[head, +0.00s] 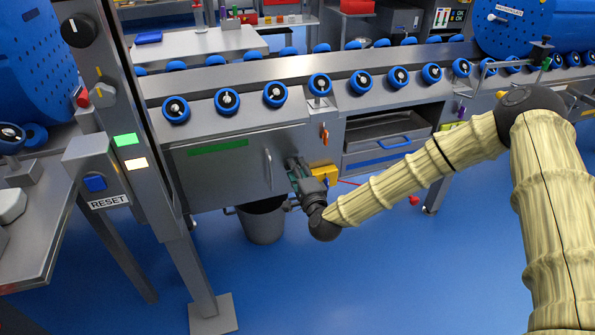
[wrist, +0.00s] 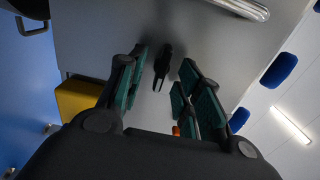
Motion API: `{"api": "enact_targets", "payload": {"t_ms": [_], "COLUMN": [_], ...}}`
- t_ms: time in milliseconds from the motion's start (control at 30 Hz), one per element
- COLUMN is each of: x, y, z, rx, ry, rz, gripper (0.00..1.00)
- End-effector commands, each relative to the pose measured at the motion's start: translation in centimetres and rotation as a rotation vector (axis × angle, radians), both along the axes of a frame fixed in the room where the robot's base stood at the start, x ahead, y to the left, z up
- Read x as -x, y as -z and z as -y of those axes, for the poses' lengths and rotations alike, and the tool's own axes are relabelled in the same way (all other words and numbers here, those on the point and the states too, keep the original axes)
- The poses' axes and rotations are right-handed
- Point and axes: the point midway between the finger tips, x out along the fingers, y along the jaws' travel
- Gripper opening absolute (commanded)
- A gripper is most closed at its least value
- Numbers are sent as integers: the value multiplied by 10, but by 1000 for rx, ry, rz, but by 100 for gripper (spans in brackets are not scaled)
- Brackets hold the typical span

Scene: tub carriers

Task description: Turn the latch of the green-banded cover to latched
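The cover (head: 225,174) is a grey panel with a green band (head: 217,147) along its upper part and a bar handle (head: 268,168) near its right edge. My gripper (head: 294,166) is at the cover's right edge, just right of the handle. In the wrist view a small dark latch lever (wrist: 162,66) stands out from the grey face, between the lines of my two teal-padded fingers. The fingers are apart, one on each side of it, and I see no clear contact. In the head view my gripper hides the latch.
A yellow box (head: 323,174) sits close to the right of my gripper and shows in the wrist view (wrist: 78,98). An orange lever (head: 324,134) is above it. A grey bin (head: 262,222) stands below the cover. An open drawer (head: 388,143) is to the right.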

Motion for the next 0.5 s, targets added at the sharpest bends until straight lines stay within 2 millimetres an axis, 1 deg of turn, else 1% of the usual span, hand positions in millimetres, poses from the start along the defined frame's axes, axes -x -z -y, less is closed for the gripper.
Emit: {"api": "enact_targets", "payload": {"t_ms": [167, 267, 500], "x": [11, 25, 68], "y": [0, 0, 0], "z": [4, 9, 23], "rx": [1, 0, 0], "ry": [-1, 0, 0], "rz": [-2, -2, -2], "gripper": [34, 34, 34]}}
